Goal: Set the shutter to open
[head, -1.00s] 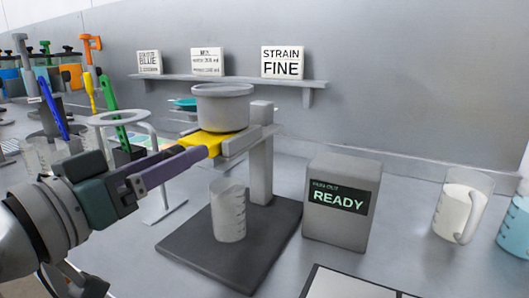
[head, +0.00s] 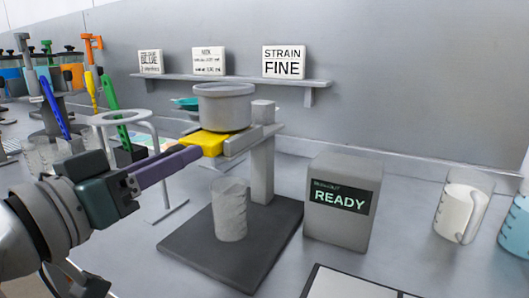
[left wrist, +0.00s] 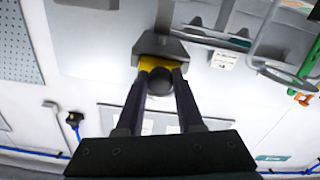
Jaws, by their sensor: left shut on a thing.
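The yellow shutter (head: 208,143) sticks out to the left from under a grey pot (head: 224,106) on a stand (head: 262,160). My left gripper (head: 196,153) reaches in from the left with its fingertips at the shutter's outer end. In the left wrist view, the fingers are closed on a dark round knob (left wrist: 160,82) in front of the yellow shutter (left wrist: 156,63). The pot hides the shutter's inner part. A clear beaker (head: 231,210) stands upright on the stand's dark base below. My right gripper is not in view.
A grey box (head: 342,225) with a display reading READY stands right of the stand. Measuring jugs (head: 462,208) stand at the right. At the left are a ring stand (head: 122,117) and a rack with coloured tools. A shelf (head: 235,80) holds sign blocks, one reading STRAIN FINE.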

